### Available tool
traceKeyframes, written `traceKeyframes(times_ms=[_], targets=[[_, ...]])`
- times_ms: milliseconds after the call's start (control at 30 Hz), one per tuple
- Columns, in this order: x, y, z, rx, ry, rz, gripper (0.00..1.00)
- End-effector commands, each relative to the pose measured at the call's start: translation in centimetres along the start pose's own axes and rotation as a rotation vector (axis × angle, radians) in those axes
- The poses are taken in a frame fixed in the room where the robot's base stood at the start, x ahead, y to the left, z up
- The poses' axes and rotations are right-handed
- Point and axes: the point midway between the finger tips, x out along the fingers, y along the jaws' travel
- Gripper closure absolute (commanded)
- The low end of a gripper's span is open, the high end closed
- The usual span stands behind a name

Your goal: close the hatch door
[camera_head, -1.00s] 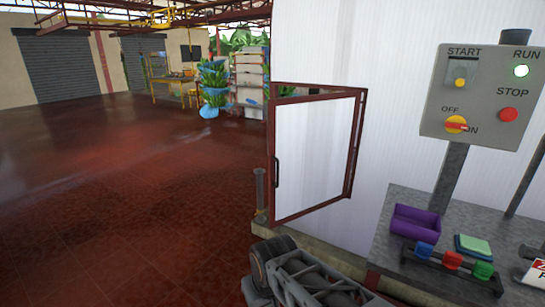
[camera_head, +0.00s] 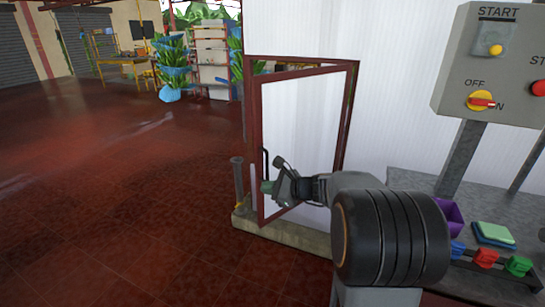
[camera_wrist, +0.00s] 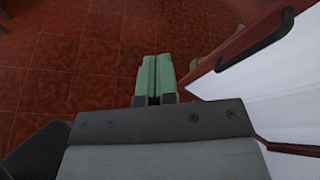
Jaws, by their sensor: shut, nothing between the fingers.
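The hatch door (camera_head: 305,125) is a white panel in a dark red frame, standing ajar from its opening in the white wall. Its black handle (camera_head: 264,163) is on the left edge. My gripper (camera_head: 267,187) is at the door's lower left, by the lower end of the handle. In the wrist view, the green fingers (camera_wrist: 157,78) are together and empty. The door (camera_wrist: 262,95) and its dark handle (camera_wrist: 258,40) are to their right, with the fingers apart from the handle. Whether the gripper touches the door panel, I cannot tell.
A grey post (camera_head: 238,182) stands left of the door, by a low concrete sill (camera_head: 290,235). A control box (camera_head: 495,75) and a grey table (camera_head: 405,180) with a purple bin (camera_head: 450,217) are on the right. The red floor (camera_head: 120,200) at left is clear.

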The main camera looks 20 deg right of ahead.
Motion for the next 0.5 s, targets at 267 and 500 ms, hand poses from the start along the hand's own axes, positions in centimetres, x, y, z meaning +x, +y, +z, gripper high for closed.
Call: traceKeyframes(times_ms=[267, 500], targets=[[-3.0, -9.6, -5.5, 0.435, -0.188, -0.368, 1.00], [-3.2, -12.3, -6.8, 0.529, -0.246, -0.457, 1.00]])
